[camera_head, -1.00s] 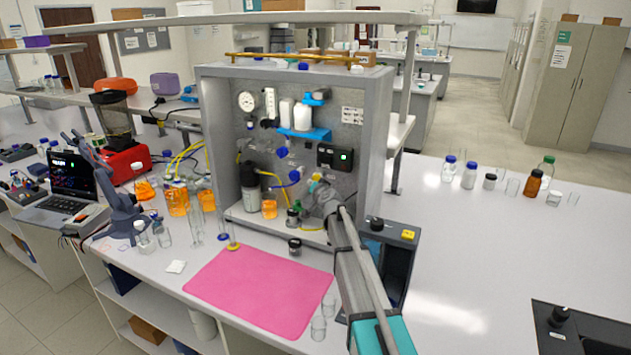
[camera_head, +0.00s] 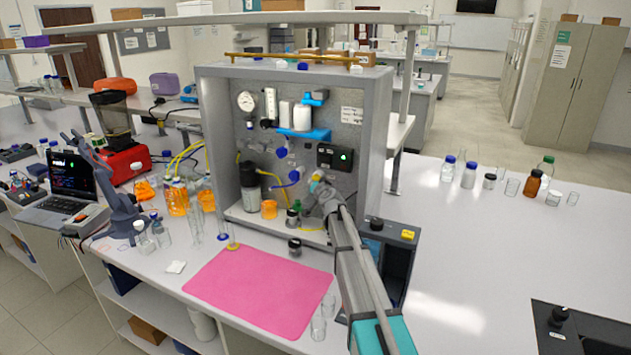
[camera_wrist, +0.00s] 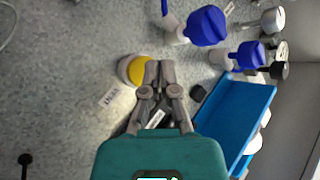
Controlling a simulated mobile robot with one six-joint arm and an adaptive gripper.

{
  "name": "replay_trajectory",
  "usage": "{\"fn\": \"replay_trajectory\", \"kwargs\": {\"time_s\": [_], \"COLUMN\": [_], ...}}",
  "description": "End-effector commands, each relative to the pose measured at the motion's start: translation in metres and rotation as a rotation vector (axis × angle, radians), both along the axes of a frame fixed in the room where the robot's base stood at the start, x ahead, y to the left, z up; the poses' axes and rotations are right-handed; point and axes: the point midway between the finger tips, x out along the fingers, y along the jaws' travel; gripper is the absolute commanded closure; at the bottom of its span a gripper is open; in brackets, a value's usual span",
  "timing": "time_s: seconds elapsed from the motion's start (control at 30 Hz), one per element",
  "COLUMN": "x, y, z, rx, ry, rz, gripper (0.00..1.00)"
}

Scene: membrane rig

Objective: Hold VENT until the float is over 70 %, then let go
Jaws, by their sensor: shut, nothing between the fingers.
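My gripper (camera_wrist: 160,68) is shut and empty, its two fingertips together. In the wrist view the fingertips overlap the right edge of a round yellow button (camera_wrist: 135,70) in a pale collar on the grey panel. A small label (camera_wrist: 109,95) beside it is too blurred to read surely. I cannot tell whether the tips touch or press the button. In the head view my gripper (camera_head: 319,184) is inside the grey rig cabinet (camera_head: 376,125), low on the right. A clear upright tube (camera_head: 269,103) stands beside the round gauge (camera_head: 246,101); any float level is too small to read.
Blue-handled valves (camera_wrist: 208,26) and a blue shelf (camera_wrist: 235,115) lie close to the right of my gripper in the wrist view. A dark display box (camera_head: 335,157) with a green light sits above it. A pink mat (camera_head: 262,290) lies clear in front.

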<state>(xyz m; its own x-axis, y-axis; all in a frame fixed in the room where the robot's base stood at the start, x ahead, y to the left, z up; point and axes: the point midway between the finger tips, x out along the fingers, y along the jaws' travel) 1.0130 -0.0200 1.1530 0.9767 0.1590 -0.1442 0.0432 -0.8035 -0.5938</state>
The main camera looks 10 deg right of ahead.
Motion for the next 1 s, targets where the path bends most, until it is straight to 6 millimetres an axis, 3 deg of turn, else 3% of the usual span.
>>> {"fn": "replay_trajectory", "kwargs": {"time_s": [1.0], "x": [0.0069], "y": [-0.0044], "z": [0.0003], "rx": [-0.001], "ry": [0.0], "rz": [0.002], "gripper": [1.0]}}
